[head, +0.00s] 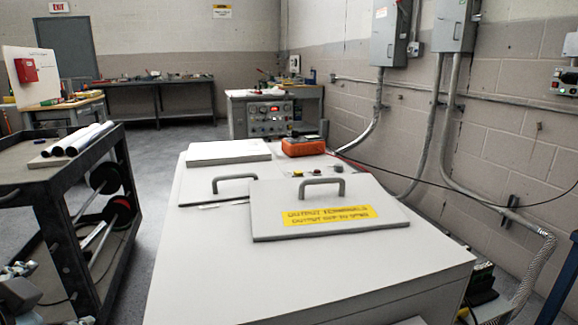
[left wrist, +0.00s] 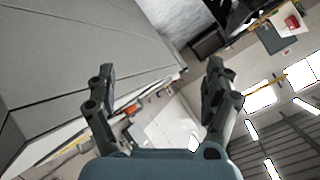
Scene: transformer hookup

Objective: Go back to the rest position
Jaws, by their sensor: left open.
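My left gripper (head: 18,280) shows only in part at the lower left corner of the head view, low beside the dark cart. In the left wrist view my left gripper (left wrist: 160,82) has its two dark fingers wide apart, with nothing between them. It is open and empty. The right gripper is not in view. The white cabinet (head: 215,285) stands in front of me. A grey cover plate (head: 375,222) with a handle and a yellow label lies on its top. A second handled plate (head: 200,182) lies behind it on the left.
The dark cart (head: 55,182) with pale rolls on top stands close on the left. An orange meter (head: 303,147) sits at the back of the cabinet top. Conduits run along the right wall. Open floor (head: 165,150) lies between cart and cabinet.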

